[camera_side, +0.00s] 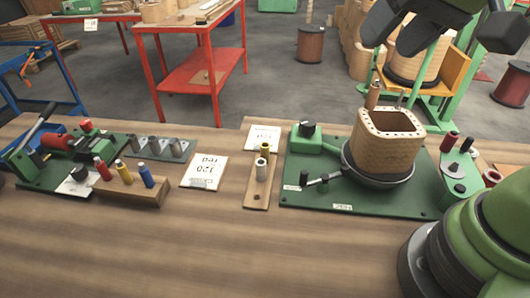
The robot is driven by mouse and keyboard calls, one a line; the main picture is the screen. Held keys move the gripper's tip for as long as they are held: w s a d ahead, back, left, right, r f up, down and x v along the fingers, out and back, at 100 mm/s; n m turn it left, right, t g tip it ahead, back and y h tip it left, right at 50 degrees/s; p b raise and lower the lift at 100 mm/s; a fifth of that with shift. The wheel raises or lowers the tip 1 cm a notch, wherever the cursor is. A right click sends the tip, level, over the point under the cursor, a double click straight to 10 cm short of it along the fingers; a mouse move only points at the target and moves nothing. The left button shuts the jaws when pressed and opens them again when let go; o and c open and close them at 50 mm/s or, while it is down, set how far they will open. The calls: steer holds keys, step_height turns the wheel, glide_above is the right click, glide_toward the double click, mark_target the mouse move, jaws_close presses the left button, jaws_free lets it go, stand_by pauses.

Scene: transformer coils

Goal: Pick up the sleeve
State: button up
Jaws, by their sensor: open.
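My gripper (394,40) shows as dark parts at the top right edge, above and behind the winding stand. It is open and apart from everything on the bench. A tan, square-cornered hollow wound body (388,142) stands upright on a dark round turntable (352,175) on a green base plate. A small brown cylinder (373,95) shows upright behind it, its foot hidden. I cannot tell which of these is the sleeve.
My green arm link fills the lower right. A wooden block (130,188) with red, yellow and blue-handled tools and a green lever fixture (65,160) stand at left. A printed card (204,173) lies mid-bench. The front of the bench is clear.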

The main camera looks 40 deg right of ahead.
steer(key=w+a+f+g+h, duration=0.1)
steer(key=w+f, duration=0.2)
steer(key=w, duration=0.3)
steer(key=g+h, duration=0.1)
steer(key=g, duration=0.1)
glide_toward(265, 150)
steer(key=f, duration=0.2)
steer(key=x, duration=0.4)
steer(key=shift+w+d, duration=0.3)
steer(key=shift+w, duration=0.05)
steer(key=x, duration=0.5)
steer(key=shift+w+d+f, duration=0.2)
steer(key=shift+w+f, duration=0.05)
steer(key=shift+w, duration=0.15)
jaws_close()
